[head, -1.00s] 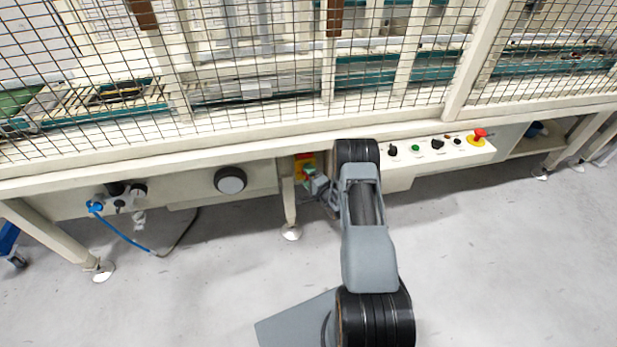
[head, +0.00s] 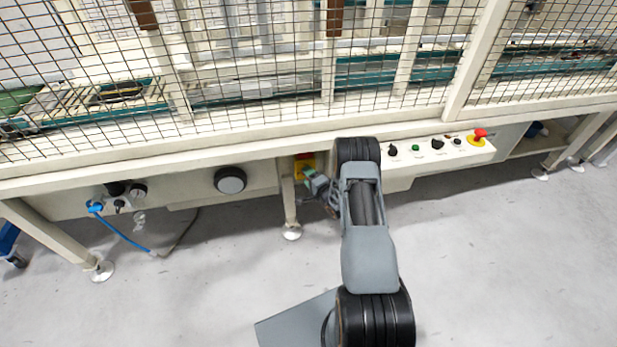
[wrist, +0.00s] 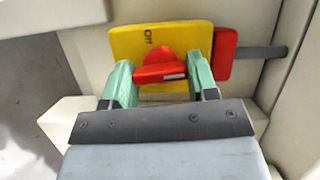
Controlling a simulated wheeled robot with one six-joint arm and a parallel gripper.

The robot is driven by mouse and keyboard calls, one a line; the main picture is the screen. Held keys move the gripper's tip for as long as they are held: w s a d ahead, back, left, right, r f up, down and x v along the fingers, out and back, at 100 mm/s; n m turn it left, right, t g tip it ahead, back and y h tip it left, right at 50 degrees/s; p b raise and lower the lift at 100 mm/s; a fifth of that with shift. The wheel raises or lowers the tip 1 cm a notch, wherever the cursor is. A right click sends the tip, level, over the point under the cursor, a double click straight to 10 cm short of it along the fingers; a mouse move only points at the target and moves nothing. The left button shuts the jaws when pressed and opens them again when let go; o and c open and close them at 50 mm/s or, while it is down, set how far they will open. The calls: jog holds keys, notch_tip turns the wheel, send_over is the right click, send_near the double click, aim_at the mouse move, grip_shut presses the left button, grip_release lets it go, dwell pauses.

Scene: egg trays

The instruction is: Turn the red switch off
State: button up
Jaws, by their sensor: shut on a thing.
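The red switch (wrist: 158,66) is a rotary knob on a yellow plate (wrist: 127,42) in the wrist view. Its handle lies nearly crosswise in this view, with a pale mark toward its right end. The letters "Off" stand on the plate above the knob, turned on their side. My gripper (wrist: 160,74) has green fingers on both sides of the handle and is shut on it. In the head view the yellow plate (head: 308,158) shows low on the machine, left of my arm. My gripper (head: 309,175) partly hides the knob there.
A red block (wrist: 225,54) with a grey rod sits right of the plate. A machine leg (head: 288,205) stands close by. A control panel (head: 400,180) with a red emergency button (head: 480,133) is right of my arm. The floor in front is clear.

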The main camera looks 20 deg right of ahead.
jog(key=n+g, duration=0.1)
jog(key=n, duration=0.2)
jog(key=shift+n+h, duration=0.3)
jog(key=shift+h, duration=0.1)
jog(key=n+b, duration=0.1)
jog(key=n+g+h, duration=0.1)
jog(key=n, duration=0.1)
jog(key=shift+a+g+h+b, duration=0.1)
jog(key=shift+g+h+b, duration=0.2)
jog(key=shift+b, duration=0.1)
jog(key=n+h+b, duration=0.1)
jog(key=n+b, duration=0.1)
jog(key=shift+n+g, duration=0.4)
jog(key=shift+a+r+n+g+h+b, duration=0.1)
jog(key=shift+n+g+h+b, duration=0.2)
jog(key=shift+n+h+b, duration=1.1)
jog(key=o, duration=0.9)
